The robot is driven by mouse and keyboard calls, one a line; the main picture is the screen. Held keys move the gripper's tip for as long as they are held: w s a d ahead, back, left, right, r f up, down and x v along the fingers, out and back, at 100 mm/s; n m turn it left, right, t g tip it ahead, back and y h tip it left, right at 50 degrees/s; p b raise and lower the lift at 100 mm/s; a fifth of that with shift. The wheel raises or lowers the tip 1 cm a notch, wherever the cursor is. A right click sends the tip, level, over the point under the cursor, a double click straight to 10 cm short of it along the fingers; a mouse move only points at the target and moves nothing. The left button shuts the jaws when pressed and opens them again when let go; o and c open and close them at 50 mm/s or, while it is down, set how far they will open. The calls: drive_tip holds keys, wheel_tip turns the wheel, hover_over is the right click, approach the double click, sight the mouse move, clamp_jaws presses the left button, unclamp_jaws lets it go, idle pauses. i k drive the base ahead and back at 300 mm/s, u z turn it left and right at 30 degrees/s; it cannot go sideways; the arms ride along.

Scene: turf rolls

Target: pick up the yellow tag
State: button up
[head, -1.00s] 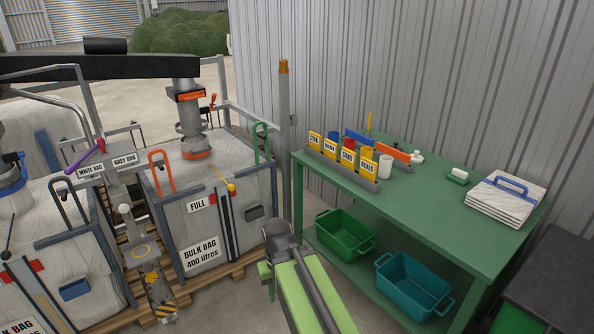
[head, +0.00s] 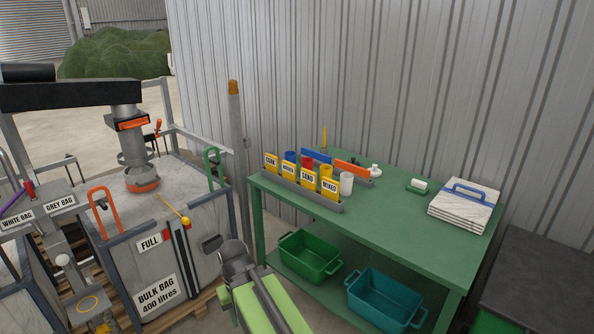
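Several yellow tags stand upright in a row in a grey rack (head: 297,194) on the green bench. They carry printed words: a sand tag (head: 308,179), a mixed tag (head: 329,187), and others to their left whose words are too small to read surely. I cannot tell which one is the task's yellow tag. A small yellow and red piece (head: 186,223) also sits at the end of a thin yellow line on the full bulk bag. My green and grey arm is at the bottom centre, in front of the bench. My gripper itself is not visible.
Behind the tags are small cups, including a white one (head: 346,183), and an orange block (head: 352,170). A folded white stack (head: 464,206) lies at the bench's right. A green crate (head: 309,255) and a teal crate (head: 384,298) are below. The bench's middle is clear.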

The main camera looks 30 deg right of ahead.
sight(288, 169)
drive_tip(key=u, duration=0.25)
drive_tip(key=i, duration=1.4)
drive_tip(key=u, duration=0.85)
